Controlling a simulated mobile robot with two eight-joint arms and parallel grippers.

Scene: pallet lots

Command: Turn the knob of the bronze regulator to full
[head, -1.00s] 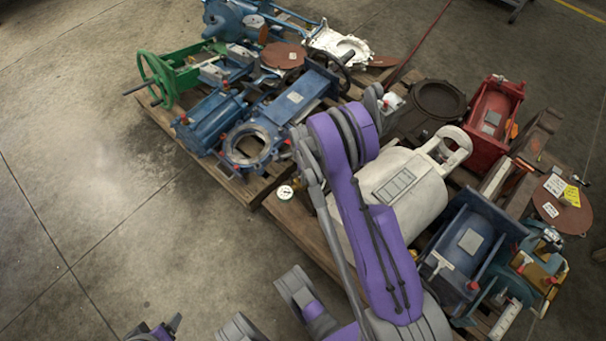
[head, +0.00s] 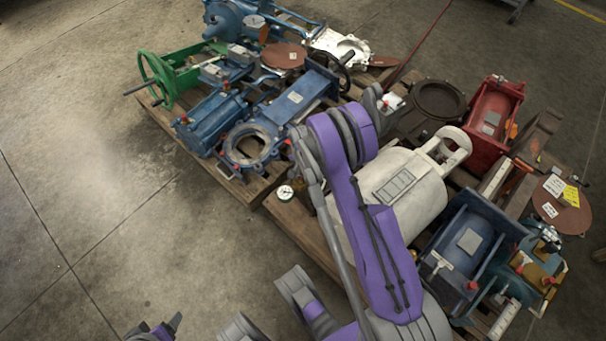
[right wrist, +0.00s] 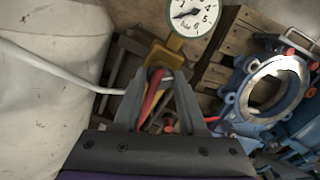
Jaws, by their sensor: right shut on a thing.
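In the right wrist view, the bronze regulator (right wrist: 163,57) has a yellowish body and a round white gauge (right wrist: 194,14) at its top. The gauge needle points left, away from the 4 and 5. My right gripper (right wrist: 158,84) is shut around the regulator's red knob (right wrist: 152,95), partly hidden between the fingers. In the head view the gauge (head: 285,193) shows at the pallet edge, and my right arm hides most of the regulator and the gripper. A small part of my left arm's end (head: 160,330) shows at the bottom edge; its jaw state is unclear.
A large white cylinder (head: 400,190) lies to the right of the regulator, and a blue ring-shaped valve (head: 250,147) to its left. A brass-coloured fitting (head: 542,275) with red parts stands at far right. Concrete floor at left is clear.

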